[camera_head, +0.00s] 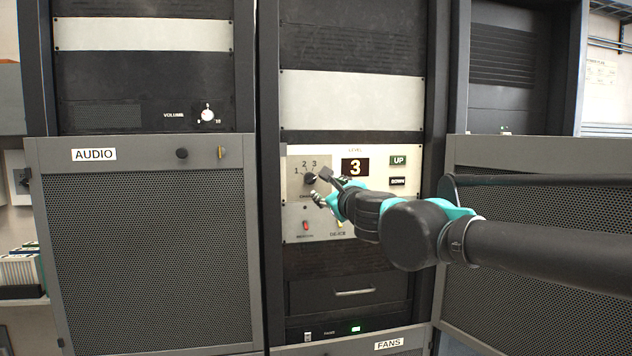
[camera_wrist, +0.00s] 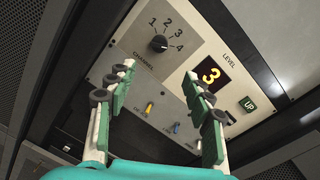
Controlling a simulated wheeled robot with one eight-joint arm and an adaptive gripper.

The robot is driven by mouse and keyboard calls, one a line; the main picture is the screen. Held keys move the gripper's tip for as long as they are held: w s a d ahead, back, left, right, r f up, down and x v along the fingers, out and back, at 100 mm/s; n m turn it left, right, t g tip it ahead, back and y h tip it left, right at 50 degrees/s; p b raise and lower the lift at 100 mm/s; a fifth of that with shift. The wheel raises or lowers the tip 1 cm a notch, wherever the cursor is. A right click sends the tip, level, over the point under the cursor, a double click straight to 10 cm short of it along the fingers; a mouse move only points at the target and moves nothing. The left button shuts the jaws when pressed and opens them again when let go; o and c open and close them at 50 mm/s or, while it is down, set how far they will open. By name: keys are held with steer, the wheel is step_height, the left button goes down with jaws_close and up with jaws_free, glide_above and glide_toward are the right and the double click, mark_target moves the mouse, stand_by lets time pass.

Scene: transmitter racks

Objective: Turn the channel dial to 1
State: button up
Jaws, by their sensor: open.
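The channel dial (camera_wrist: 158,43) is a round black knob on a grey plate, with the numbers 1 to 4 in an arc around it. I cannot tell which number it points to. In the head view the dial (camera_head: 309,178) sits on the middle rack's light panel, just left of my gripper (camera_head: 322,186). In the wrist view my gripper (camera_wrist: 158,73) is open and empty, its two fingers apart. The dial appears beyond the gap between the fingertips, and no contact shows. The level display (camera_head: 355,167) reads 3.
UP (camera_head: 398,161) and DOWN (camera_head: 398,181) buttons sit right of the display. Small coloured switches (camera_wrist: 149,108) sit below the dial, near the fingers. A mesh AUDIO door (camera_head: 145,250) stands at left, and another mesh door (camera_head: 540,290) at right behind my arm.

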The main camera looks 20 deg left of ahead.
mark_target(312, 179)
steer(key=x, duration=1.5)
steer(key=shift+f, duration=0.1)
steer(key=c, duration=1.1)
